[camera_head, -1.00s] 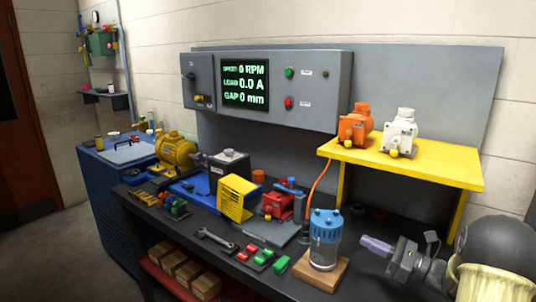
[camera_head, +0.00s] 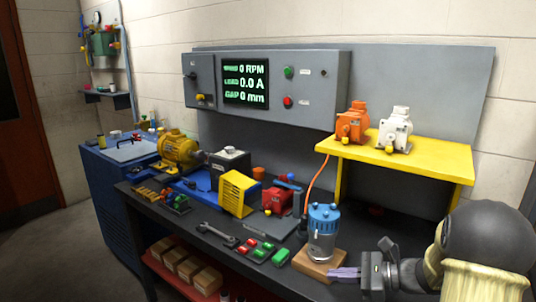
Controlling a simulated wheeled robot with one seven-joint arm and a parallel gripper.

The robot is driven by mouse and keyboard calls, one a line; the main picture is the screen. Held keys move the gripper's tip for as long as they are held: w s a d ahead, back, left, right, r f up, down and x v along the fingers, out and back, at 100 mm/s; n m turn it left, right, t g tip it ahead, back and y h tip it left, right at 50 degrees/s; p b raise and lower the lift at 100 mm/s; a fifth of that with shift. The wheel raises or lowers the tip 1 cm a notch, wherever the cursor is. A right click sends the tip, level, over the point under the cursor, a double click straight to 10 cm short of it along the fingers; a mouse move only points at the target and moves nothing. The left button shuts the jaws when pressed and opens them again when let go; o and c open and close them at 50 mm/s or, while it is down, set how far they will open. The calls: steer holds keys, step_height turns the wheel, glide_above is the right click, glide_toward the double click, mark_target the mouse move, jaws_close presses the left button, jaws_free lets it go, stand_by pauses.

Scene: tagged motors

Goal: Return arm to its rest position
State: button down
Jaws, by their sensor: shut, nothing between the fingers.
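My gripper (camera_head: 343,273) is at the lower right, over the front part of the dark bench (camera_head: 398,222). Its pale purple fingers point left and are shut with nothing between them. The fingertips appear close to the wooden base (camera_head: 312,265) of a blue-topped clear cylinder device (camera_head: 323,232); I cannot tell whether they touch. My wrist and forearm run off to the right edge.
An orange motor (camera_head: 352,124) and a white motor (camera_head: 395,130) stand on a yellow shelf (camera_head: 435,164). A yellow motor (camera_head: 177,150) sits farther left. A wrench (camera_head: 216,235) and red and green blocks (camera_head: 263,253) lie near the front. A grey control panel (camera_head: 310,88) hangs behind.

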steer(key=s+a+f+n+g+h, duration=0.1)
steer(key=s+f+n+g+h, duration=0.25)
steer(key=s+n+h, duration=0.35)
steer(key=s+a+f+n+g+h, duration=0.2)
steer(key=s+f+n+h, duration=0.25)
steer(key=s+n, duration=0.4)
step_height(320, 180, up, 16)
steer(key=n+t+h+p, duration=0.2)
steer(key=n+p, duration=0.3)
steer(key=p, duration=0.9)
steer(key=shift+s+d+t+p, duration=0.35)
steer(key=shift+s+d+t, duration=0.1)
